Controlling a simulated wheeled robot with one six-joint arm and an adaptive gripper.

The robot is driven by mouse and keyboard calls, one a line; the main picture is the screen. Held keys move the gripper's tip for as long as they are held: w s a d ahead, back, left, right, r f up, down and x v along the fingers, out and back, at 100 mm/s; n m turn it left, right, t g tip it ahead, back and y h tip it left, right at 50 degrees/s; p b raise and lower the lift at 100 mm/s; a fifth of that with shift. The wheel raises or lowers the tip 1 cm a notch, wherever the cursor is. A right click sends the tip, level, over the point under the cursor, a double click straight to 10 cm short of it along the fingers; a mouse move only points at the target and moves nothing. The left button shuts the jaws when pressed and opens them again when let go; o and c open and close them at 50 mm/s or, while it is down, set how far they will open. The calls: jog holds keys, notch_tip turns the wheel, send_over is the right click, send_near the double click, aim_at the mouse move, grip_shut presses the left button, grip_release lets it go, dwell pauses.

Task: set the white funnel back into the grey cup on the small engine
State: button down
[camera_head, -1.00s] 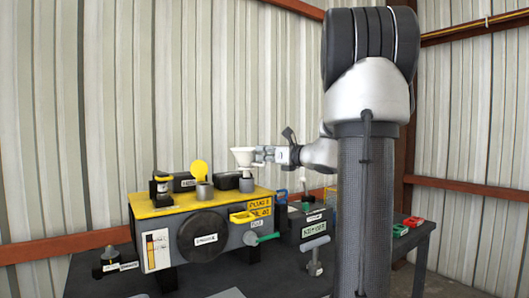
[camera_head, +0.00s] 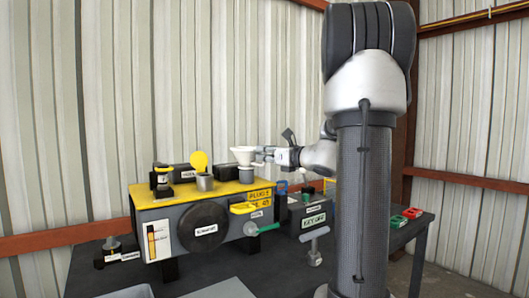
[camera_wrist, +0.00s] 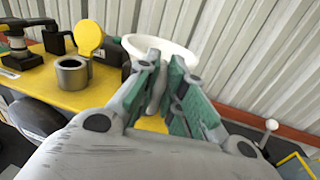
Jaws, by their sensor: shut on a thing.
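The white funnel (camera_head: 244,155) is upright above the small engine (camera_head: 165,220). My gripper (camera_head: 262,154) is shut on the funnel's right side. Directly below it a grey cup (camera_head: 246,176) stands on the engine's yellow top; the funnel's lower end meets the cup's rim in the head view, but I cannot tell whether the spout is inside. In the wrist view the funnel's white rim (camera_wrist: 185,50) shows beyond my gripper's fingers (camera_wrist: 165,75), which hide its lower part and the cup beneath.
Another grey cup (camera_head: 204,182) with a yellow round flap (camera_head: 199,161) stands to the left, also in the wrist view (camera_wrist: 72,72). A black-topped fitting (camera_head: 163,180) is farther left. A yellow tray (camera_head: 244,208) and green handle (camera_head: 262,229) stick out in front. Red and green trays (camera_head: 405,217) lie right.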

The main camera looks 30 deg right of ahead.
jog(key=shift+f, duration=0.2)
jog(key=c, duration=1.4)
grip_release()
jog(key=shift+c, duration=0.2)
jog(key=v, duration=1.2)
notch_tip(320, 180, up, 5)
jog(key=shift+r, duration=0.1)
